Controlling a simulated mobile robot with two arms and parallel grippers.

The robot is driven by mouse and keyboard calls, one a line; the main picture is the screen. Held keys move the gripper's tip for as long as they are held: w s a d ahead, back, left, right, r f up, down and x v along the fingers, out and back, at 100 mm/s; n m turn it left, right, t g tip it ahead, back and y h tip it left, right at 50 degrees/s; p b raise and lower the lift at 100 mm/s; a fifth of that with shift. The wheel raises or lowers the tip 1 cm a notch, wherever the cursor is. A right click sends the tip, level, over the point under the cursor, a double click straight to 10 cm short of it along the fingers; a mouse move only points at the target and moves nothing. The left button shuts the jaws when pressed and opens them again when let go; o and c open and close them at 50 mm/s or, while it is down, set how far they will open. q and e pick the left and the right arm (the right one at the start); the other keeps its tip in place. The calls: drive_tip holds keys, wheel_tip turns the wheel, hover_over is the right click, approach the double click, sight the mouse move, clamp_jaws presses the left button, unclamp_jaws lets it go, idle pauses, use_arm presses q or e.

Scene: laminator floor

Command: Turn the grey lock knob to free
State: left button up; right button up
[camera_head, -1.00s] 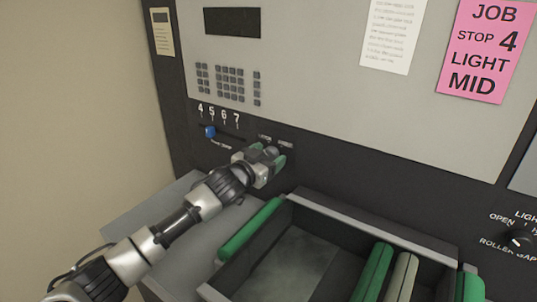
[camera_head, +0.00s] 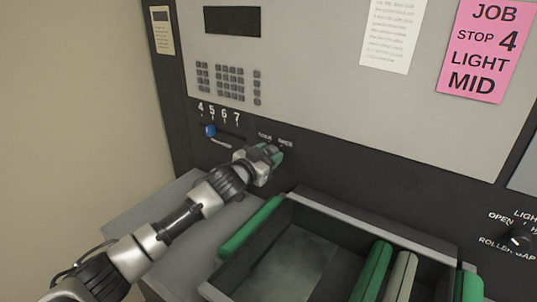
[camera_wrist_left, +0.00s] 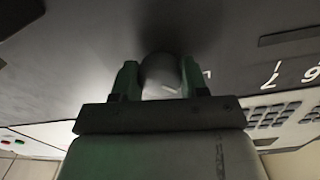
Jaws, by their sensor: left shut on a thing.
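The grey lock knob (camera_wrist_left: 162,76) sits on the dark lower panel of the machine, under small LOCK and FREE lettering that shows in the head view. My left gripper (camera_head: 267,153) is at the knob, its green fingertips shut on it. In the left wrist view the gripper (camera_wrist_left: 161,80) has one finger on each side of the rounded knob. The gripper hides most of the knob in the head view, and I cannot tell which label it points to. My right gripper is not in view.
A blue slider (camera_head: 210,130) under the numbers 4 to 7 is up and left of my gripper. An open tray (camera_head: 222,291) with green-edged parts juts out below right. A black roller gap knob (camera_head: 519,238) is far right. A pink job card (camera_head: 484,50) hangs above.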

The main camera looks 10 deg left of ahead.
use_arm(q)
drive_tip(key=m+p, duration=0.2)
drive_tip(key=m, duration=0.1)
drive_tip(key=shift+r, duration=0.15)
drive_tip(key=m+p, duration=0.2)
drive_tip(key=m, duration=0.3)
drive_tip(key=m+p, duration=0.1)
drive_tip(key=m, duration=0.4)
drive_tip(key=shift+y+p, duration=0.3)
drive_tip(key=shift+p, duration=0.05)
drive_tip(key=shift+m+p, duration=0.4)
drive_tip(key=shift+m, duration=1.5)
drive_tip(key=shift+f, duration=0.2)
drive_tip(key=o, duration=0.9)
drive_tip(key=shift+o, duration=0.2)
drive_tip(key=shift+s, duration=0.1)
